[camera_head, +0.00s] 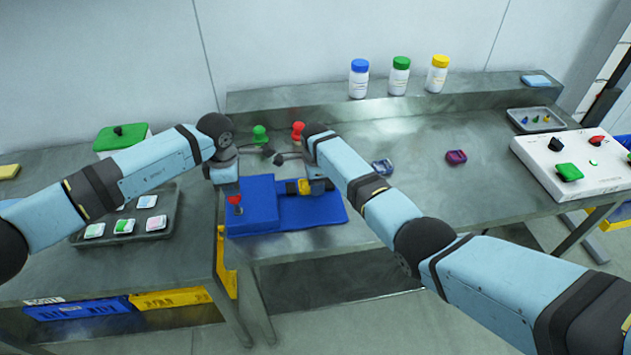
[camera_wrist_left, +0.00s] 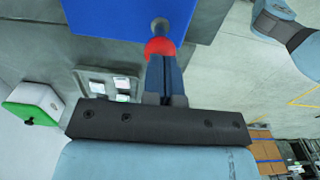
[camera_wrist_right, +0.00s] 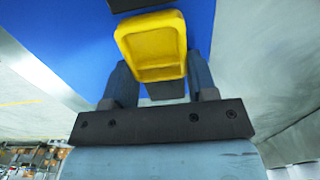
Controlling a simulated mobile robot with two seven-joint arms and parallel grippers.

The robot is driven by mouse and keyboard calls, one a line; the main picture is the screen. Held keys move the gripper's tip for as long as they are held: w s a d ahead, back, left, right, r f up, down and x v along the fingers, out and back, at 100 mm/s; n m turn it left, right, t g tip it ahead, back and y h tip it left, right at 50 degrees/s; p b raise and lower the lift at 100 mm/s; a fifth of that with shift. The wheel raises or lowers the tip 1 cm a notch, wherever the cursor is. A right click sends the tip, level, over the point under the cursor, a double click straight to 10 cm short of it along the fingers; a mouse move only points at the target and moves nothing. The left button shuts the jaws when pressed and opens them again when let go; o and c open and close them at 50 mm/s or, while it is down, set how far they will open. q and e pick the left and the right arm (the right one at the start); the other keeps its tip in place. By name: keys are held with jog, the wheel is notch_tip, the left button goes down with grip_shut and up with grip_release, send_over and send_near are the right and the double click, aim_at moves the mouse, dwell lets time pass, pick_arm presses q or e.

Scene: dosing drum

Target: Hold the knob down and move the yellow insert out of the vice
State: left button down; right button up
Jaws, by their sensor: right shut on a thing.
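The blue vice (camera_head: 255,210) stands at the table's front edge, with a red knob (camera_head: 235,199) on its left block. My left gripper (camera_head: 232,190) points down with its fingers together, right at the knob; the left wrist view shows the red knob (camera_wrist_left: 160,47) at the fingertips. The yellow insert (camera_head: 304,187) is at the right part of the vice, partly hidden by my right arm. My right gripper (camera_wrist_right: 163,72) is shut on the yellow insert (camera_wrist_right: 152,42), one finger on each side. Whether the insert still touches the vice's dark jaw (camera_head: 291,187) cannot be told.
Green (camera_head: 260,134) and red (camera_head: 298,130) knobbed things stand behind the vice. Blue (camera_head: 382,167) and purple (camera_head: 456,157) small parts lie to the right. A white control box (camera_head: 570,165) is at far right. A tray (camera_head: 160,225) is at left.

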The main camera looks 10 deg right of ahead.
pick_arm(q)
jog(key=shift+s+f, duration=0.1)
jog(key=shift+f, duration=1.55)
pick_arm(e)
jog(key=shift+r, duration=3)
jog(key=shift+c, duration=0.3)
pick_arm(q)
jog(key=shift+r, duration=3.5)
notch_tip(320, 180, up, 5)
jog(key=shift+r, duration=0.1)
